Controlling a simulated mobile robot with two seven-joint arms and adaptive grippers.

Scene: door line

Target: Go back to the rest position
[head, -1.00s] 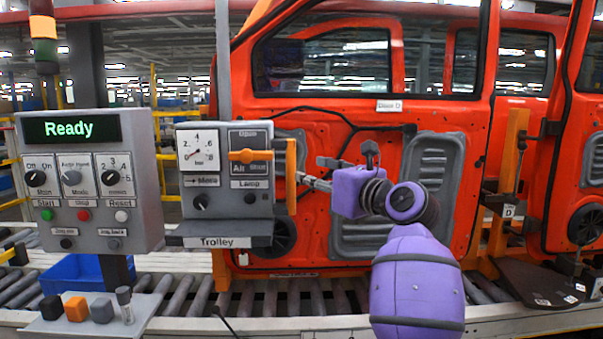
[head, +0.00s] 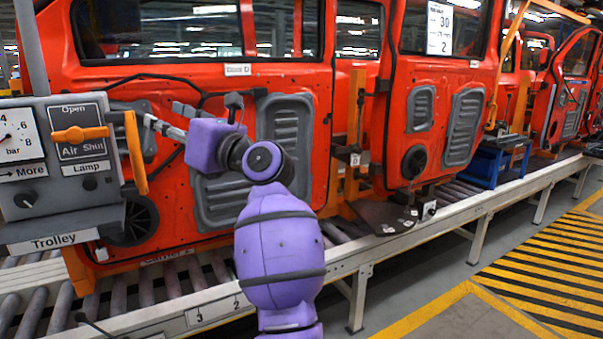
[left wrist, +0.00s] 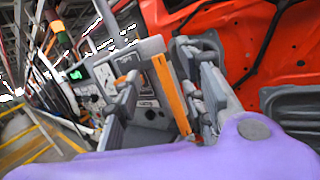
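My left arm is purple and rises from the bottom of the head view. My left gripper (head: 158,124) is beside the upright orange handle (head: 137,152) on the right side of the Trolley panel (head: 62,213). In the left wrist view the fingers of my left gripper (left wrist: 168,78) are spread apart. The orange handle (left wrist: 171,95) shows in the gap between them, with no finger seen closed on it. I cannot tell whether a finger touches it. My right gripper is in neither view.
The panel has a gauge (head: 14,146) and a level orange Air lever (head: 80,134). Red car doors (head: 345,117) stand behind on a roller conveyor (head: 448,204). A blue crate (head: 482,165) sits farther right. Floor with yellow and black stripes (head: 545,270) is clear at right.

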